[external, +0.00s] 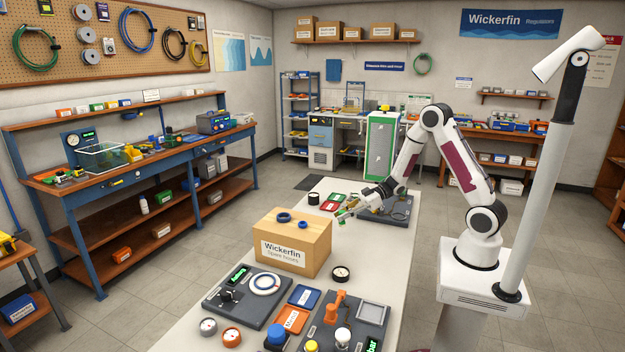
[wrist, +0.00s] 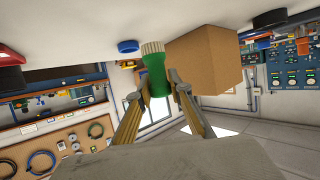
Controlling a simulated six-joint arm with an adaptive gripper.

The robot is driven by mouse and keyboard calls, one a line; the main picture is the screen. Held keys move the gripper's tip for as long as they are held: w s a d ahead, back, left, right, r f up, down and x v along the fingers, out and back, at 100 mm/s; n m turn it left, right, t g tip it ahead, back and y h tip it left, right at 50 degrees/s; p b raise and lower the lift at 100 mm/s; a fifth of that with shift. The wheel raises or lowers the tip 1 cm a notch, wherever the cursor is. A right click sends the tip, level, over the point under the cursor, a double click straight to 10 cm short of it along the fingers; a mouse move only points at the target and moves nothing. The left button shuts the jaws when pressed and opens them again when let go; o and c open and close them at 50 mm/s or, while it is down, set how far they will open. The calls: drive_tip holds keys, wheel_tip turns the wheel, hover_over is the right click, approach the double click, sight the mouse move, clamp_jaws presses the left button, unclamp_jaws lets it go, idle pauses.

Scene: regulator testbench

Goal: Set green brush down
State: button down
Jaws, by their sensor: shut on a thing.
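My gripper (wrist: 157,80) is shut on the green brush (wrist: 155,75), whose pale ribbed end points up in the wrist view. In the external view, my gripper (external: 348,210) reaches left over the white table (external: 390,262), just beyond and right of the cardboard box (external: 288,253). A small green part of the brush (external: 342,213) shows at its tip. The fingers hide part of the brush. I cannot tell whether the brush touches the table.
A black round item (external: 313,198) and red and green trays (external: 334,198) are near the gripper. A dark panel (external: 395,212) lies beneath the arm. A gauge (external: 340,273) and testbench panels fill the near end.

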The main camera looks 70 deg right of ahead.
drive_tip(key=shift+f, duration=1.9)
drive_tip(key=shift+f, duration=0.15)
drive_tip(key=c, duration=1.8)
unclamp_jaws()
drive_tip(key=shift+c, duration=0.2)
drive_tip(key=shift+v, duration=0.9)
drive_tip(key=v, duration=1)
drive_tip(key=shift+s+d, duration=0.1)
